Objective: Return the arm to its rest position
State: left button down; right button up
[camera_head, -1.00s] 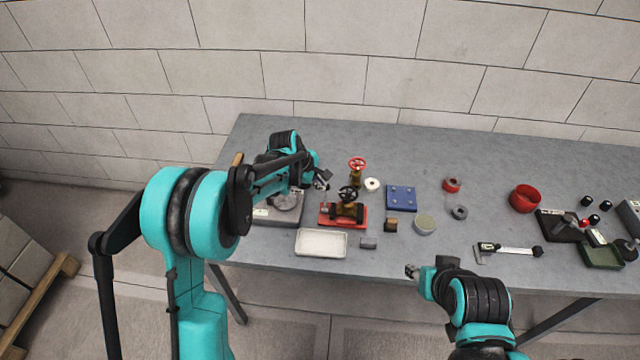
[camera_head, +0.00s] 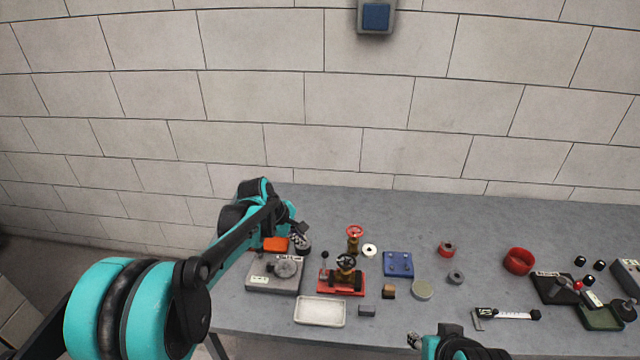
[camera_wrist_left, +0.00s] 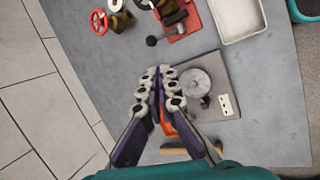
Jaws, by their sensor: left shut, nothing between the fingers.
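My left arm reaches in from the left over the back left of the grey table (camera_head: 470,220). Its gripper (camera_head: 302,229) is above the table, close to an orange object (camera_head: 274,244) and a dark round item (camera_head: 299,244). The left wrist view shows the left fingers (camera_wrist_left: 160,82) together with nothing between them. The grey unit with a round plate (camera_wrist_left: 197,87) lies below, beside the fingers in that view. Only the tip of my right gripper (camera_head: 415,340) and part of its wrist show at the bottom edge, too small to read its fingers.
The grey unit (camera_head: 262,284), red-based valve assembly (camera_head: 342,286), white tray (camera_head: 320,312) and blue plate (camera_head: 398,264) stand near the left arm. A red ring (camera_head: 518,261) and a caliper (camera_head: 506,315) lie farther right. A block wall (camera_head: 300,100) rises behind.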

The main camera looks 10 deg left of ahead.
pick_arm(q)
jog(key=s+a+r+m+t+y+b, duration=0.1)
jog(key=s+r+m, duration=0.25)
jog(key=s, duration=0.45)
jog(key=s+a+r+m+t+y, duration=0.15)
jog(key=s+m, duration=0.25)
jog(key=s, duration=0.4)
jog(key=s+a+f+m+y+b, duration=0.1)
jog(key=s+a+f+m, duration=0.1)
jog(key=s+m, duration=0.5)
jog(key=s+f, duration=0.1)
jog(key=s, duration=0.4)
jog(key=shift+s+a+f+t, duration=0.15)
jog(key=shift+s+a+t, duration=0.05)
jog(key=shift+s+t, duration=0.15)
